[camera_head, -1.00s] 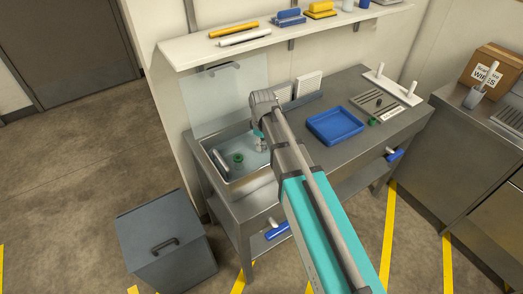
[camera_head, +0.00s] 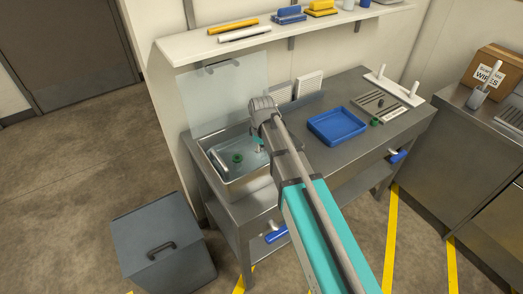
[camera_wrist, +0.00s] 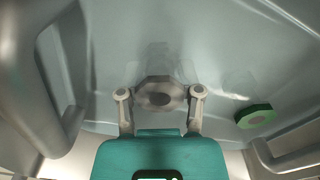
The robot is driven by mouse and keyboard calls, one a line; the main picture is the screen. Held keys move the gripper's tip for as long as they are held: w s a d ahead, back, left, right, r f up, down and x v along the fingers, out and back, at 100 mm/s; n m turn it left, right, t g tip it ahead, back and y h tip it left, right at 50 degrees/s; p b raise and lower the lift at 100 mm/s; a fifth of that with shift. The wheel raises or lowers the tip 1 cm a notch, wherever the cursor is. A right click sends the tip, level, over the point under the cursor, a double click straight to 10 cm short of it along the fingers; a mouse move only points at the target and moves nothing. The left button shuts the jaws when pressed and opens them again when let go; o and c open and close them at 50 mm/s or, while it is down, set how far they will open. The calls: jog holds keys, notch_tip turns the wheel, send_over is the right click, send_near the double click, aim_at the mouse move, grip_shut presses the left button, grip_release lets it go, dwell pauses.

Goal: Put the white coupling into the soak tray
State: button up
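A blue tray (camera_head: 337,138) stands on the bench to the right.
A white bar (camera_head: 218,161) lies at the basin's left side. A clear panel (camera_head: 222,95) stands behind the basin. A shelf (camera_head: 215,48) runs above. A rack with white pegs (camera_head: 398,90) and a green piece (camera_head: 376,122) are right of the blue tray.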

jog(key=o, duration=0.4)
jog(key=shift+o, duration=0.2)
jog(key=shift+r, duration=0.1)
notch_tip(320, 180, up, 12)
jog(key=p, duration=1.2)
jog(key=shift+d, duration=0.1)
dwell(0.7)
jog(key=s+d+m, duration=0.5)
jog(key=s+d, duration=0.2)
jog(key=d, duration=0.2)
jog(key=s+d+m, duration=0.6)
jog(key=d, duration=0.3)
jog(key=shift+s+d+m, duration=0.3)
jog(key=shift+s+d, duration=0.05)
